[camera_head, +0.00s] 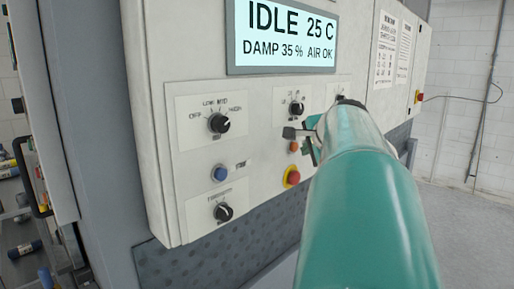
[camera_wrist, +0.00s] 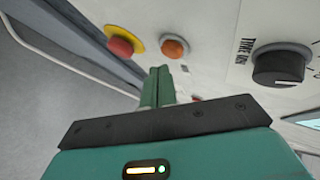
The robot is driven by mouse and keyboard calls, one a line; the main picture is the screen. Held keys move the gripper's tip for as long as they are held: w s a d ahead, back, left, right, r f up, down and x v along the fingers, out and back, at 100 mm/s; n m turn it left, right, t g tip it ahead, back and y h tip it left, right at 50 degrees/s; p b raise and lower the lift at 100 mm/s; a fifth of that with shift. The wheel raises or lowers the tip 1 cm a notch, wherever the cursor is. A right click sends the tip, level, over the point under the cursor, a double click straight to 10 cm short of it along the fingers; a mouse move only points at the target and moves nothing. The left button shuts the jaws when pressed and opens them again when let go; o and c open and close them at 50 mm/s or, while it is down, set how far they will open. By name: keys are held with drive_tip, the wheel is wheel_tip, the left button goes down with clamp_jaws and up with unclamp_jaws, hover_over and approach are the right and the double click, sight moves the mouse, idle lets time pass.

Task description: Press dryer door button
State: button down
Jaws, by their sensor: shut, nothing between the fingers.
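The dryer's control panel (camera_head: 262,125) carries several controls. A blue push button (camera_head: 219,174) sits at its lower left. An orange button (camera_head: 294,146) and a red mushroom button (camera_head: 292,177) on a yellow ring sit to the right. I cannot tell from the small labels which is the door button. In the wrist view, my gripper (camera_wrist: 159,72) is shut and empty, its green fingers pointing at the panel. The tips appear just below the orange button (camera_wrist: 175,48); contact cannot be told. The red button (camera_wrist: 122,42) is left of them. My arm hides part of the panel in the head view.
Black knobs (camera_head: 219,123) (camera_head: 223,212) (camera_head: 296,108) project from the panel, and a large timer knob (camera_wrist: 282,66) is right of my fingers. The display (camera_head: 285,35) reads IDLE 25 C, DAMP 35 %, AIR OK. Open floor (camera_head: 464,215) lies at right.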

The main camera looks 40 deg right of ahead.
drive_tip(key=shift+w, duration=0.4)
drive_tip(key=shift+w+a, duration=0.1)
drive_tip(key=shift+w, duration=0.4)
idle(0.8)
drive_tip(key=shift+s, duration=0.9)
drive_tip(key=shift+s+d, duration=0.15)
drive_tip(key=shift+s, duration=1.1)
drive_tip(key=shift+s+d, duration=0.15)
drive_tip(key=shift+s, duration=1.1)
